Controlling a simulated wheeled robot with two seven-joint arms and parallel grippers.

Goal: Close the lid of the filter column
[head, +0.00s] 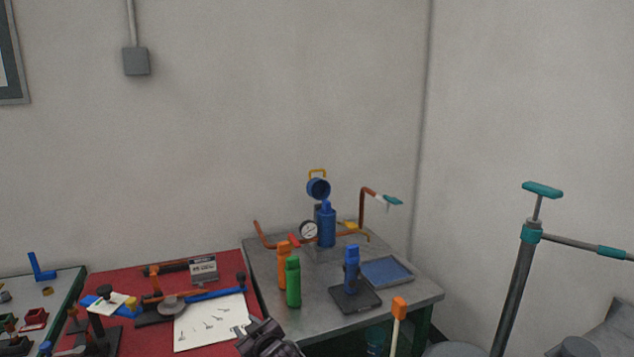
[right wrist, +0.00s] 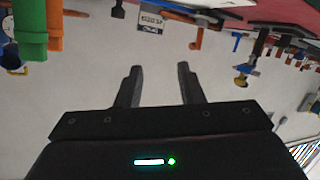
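The filter column (head: 326,228) is a blue upright cylinder on the grey metal table, with a pressure gauge (head: 308,230) and copper pipes beside it. My left gripper is not in view.
A green cylinder (head: 293,283) and an orange cylinder (head: 283,262) stand between my right gripper and the column. A blue tool on a dark plate (head: 357,301) and a blue tray (head: 387,271) are on the table's right. A red mat (head: 130,275) with tools lies left.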

